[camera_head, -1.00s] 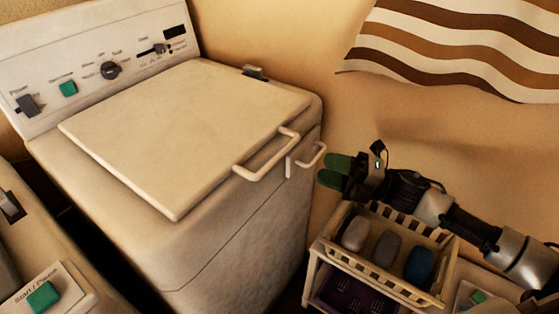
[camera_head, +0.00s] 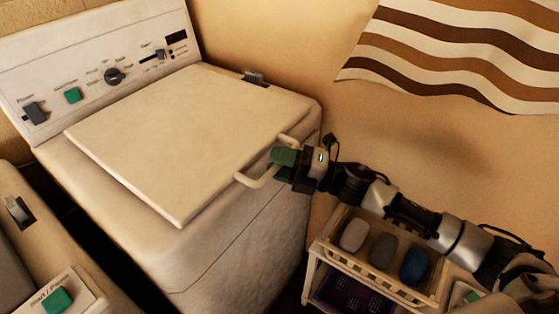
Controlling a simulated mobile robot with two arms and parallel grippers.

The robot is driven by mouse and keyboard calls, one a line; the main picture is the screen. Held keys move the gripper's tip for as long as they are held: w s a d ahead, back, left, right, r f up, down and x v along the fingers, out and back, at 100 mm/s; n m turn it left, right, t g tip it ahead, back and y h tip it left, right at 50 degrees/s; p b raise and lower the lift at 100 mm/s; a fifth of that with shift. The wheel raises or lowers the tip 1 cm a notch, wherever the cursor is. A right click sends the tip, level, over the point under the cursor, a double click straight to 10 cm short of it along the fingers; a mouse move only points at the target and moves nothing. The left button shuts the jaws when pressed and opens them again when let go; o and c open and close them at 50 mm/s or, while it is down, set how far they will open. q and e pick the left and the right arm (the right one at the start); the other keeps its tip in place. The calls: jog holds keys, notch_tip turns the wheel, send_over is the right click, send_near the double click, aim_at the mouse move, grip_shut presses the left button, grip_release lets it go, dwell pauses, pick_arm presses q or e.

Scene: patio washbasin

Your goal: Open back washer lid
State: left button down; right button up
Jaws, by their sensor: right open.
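The back washer (camera_head: 225,240) stands at the left centre with its cream lid (camera_head: 185,130) lying shut on top. The lid's white looped handle (camera_head: 258,178) sticks out at the front right edge. My right gripper (camera_head: 285,156) comes in from the right, with its green fingertips at the handle's right part. It is open; whether the fingers touch the handle cannot be told. They hide a bit of the handle and the latch below it. My left gripper is not in view.
A cream basket (camera_head: 385,270) with several rounded pieces stands on a small shelf right of the washer, under my right arm. Another appliance with a green button (camera_head: 57,299) stands at lower left. A striped cloth (camera_head: 460,50) hangs on the wall.

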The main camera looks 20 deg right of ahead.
grip_shut()
jog(key=shift+r, duration=0.1)
